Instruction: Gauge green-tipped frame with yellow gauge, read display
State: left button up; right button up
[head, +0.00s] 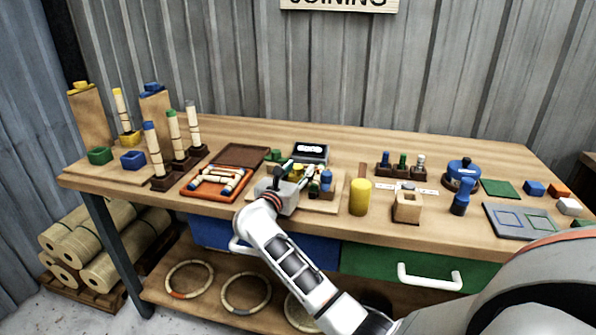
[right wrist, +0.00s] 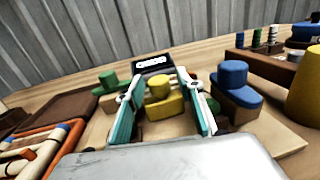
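The yellow gauge (right wrist: 162,103), a block with a round knob, stands on a wooden board (right wrist: 268,132) between green (right wrist: 108,84) and blue (right wrist: 235,82) ones. My right gripper (right wrist: 158,88) is open, its fingers on either side of the yellow gauge in view; I cannot tell if either touches it. In the head view the gripper (head: 307,174) partly hides the board. A small display (head: 310,152) with white markings, unreadable here, stands behind the gauges. The green-tipped rattan pole (head: 176,136) stands upright in a dark base at left. My left gripper is not in view.
An orange tray (head: 196,195) with rattan pieces lies left of the gauges. A yellow cylinder (head: 360,197) and a wooden block (head: 407,208) stand to the right.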

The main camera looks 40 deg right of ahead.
jog(key=v, duration=1.2)
jog(key=shift+a, duration=0.1)
